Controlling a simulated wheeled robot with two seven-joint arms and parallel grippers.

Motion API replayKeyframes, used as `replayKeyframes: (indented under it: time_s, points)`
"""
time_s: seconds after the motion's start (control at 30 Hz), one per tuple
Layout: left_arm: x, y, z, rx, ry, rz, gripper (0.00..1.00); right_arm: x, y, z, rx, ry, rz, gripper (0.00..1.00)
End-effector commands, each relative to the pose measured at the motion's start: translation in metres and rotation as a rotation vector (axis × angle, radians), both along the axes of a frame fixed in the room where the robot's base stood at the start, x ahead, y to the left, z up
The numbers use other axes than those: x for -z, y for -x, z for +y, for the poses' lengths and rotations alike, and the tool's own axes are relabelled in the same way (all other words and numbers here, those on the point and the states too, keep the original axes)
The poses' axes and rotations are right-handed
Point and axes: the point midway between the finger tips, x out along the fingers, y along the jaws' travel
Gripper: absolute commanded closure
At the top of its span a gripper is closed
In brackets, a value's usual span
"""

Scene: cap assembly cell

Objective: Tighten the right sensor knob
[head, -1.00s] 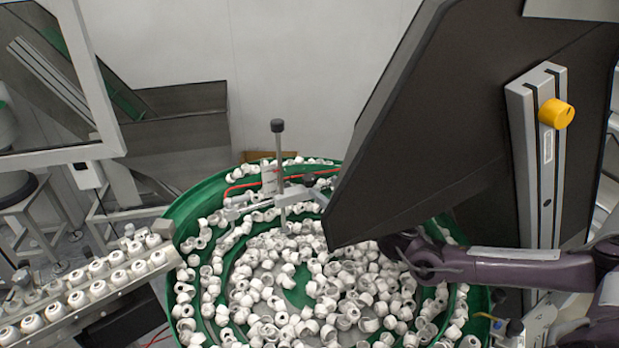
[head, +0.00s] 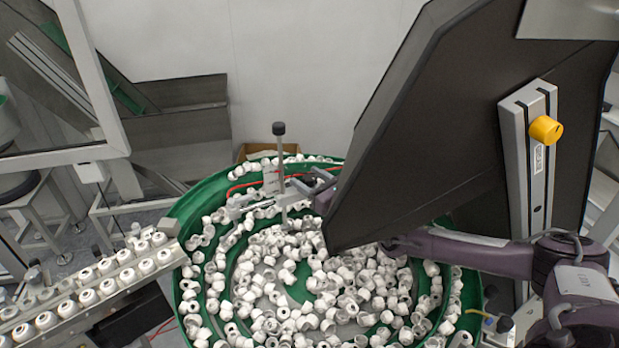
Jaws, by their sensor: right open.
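A grey post with a black knob (head: 278,128) on top stands upright at the back rim of the green bowl. A small white-labelled block (head: 271,178) sits beside the post. My right arm passes behind the dark panel, and its gripper (head: 306,181) shows at the panel's left edge, just right of the post and below the black knob. The gripper's fingers are apart, with nothing seen between them. The rest of this gripper is hidden by the panel. I cannot tell which knob is the right sensor knob. My left gripper is not in view.
A large dark panel (head: 440,140) hangs over the right side, with a yellow knob (head: 545,130) on its grey rail. The green bowl (head: 190,212) holds many white caps. A rail with caps (head: 85,305) is at lower left. Space above the post is clear.

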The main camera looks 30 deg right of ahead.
Motion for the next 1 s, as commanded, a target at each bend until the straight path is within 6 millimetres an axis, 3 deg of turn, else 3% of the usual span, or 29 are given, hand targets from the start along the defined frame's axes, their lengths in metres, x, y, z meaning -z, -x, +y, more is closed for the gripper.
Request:
replayKeyframes:
  time_s: [0.1,0.43,0.73,1.0]
  points:
    - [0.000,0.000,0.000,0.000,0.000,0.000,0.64,0.000,0.000,0.000,0.000,0.000,0.000,0.46]
    - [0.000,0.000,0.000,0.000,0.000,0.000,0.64,0.000,0.000,0.000,0.000,0.000,-0.001,0.89]
    - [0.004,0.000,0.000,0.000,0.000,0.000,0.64,0.001,0.001,0.001,0.044,-0.003,-0.001,0.89]
    - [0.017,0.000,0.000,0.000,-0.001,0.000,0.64,0.003,0.001,0.002,0.206,-0.005,-0.002,0.89]
